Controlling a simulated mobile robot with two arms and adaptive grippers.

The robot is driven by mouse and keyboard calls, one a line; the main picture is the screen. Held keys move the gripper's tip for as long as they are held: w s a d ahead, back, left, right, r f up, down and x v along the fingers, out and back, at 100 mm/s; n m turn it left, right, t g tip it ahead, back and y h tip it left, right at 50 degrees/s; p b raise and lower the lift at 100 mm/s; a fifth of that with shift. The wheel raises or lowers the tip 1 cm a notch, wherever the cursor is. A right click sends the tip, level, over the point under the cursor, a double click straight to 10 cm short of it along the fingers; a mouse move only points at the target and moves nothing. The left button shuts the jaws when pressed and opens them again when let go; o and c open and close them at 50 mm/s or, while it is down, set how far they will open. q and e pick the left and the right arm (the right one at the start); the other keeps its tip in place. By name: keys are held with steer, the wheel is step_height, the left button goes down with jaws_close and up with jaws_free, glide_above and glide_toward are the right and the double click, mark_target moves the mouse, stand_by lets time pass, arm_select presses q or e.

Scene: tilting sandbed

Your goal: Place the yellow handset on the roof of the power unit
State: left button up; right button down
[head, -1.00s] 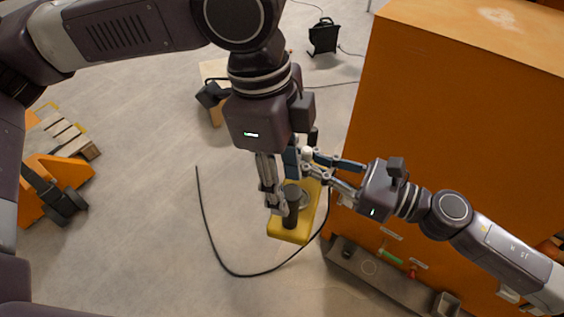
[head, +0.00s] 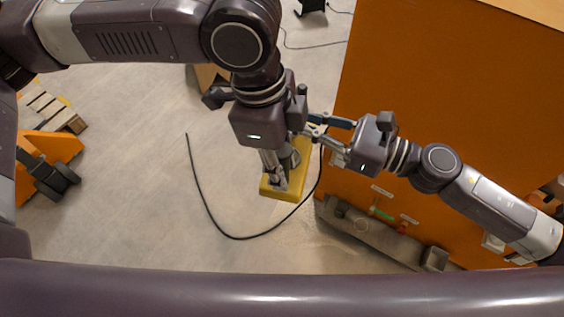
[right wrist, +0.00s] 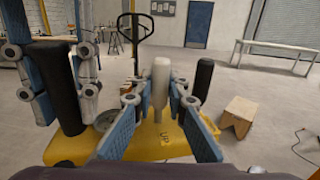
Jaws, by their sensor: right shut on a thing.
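The yellow handset (head: 285,191) is a yellow box with upright posts, held in the air between my grippers beside the power unit. My left gripper (head: 275,180) has its fingers around a black post, which shows at the left in the right wrist view. My right gripper (head: 312,126) is shut on a pale grey post; in the right wrist view the handset's yellow body (right wrist: 150,150) shows below its fingers. The power unit (head: 440,80) is the large orange cabinet at the right. Only a corner of its roof (head: 535,8) shows at the top right.
A black cable (head: 207,215) curves from near the handset to the left. A grey ledge (head: 375,240) runs along the power unit's foot. An orange wheeled truck (head: 50,150) stands at the left. A wooden stool (right wrist: 238,115) shows in the right wrist view.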

arm_select(q)
jaws_close()
arm_select(e)
steer(key=c, duration=1.8)
jaws_free()
steer(key=shift+d, duration=0.15)
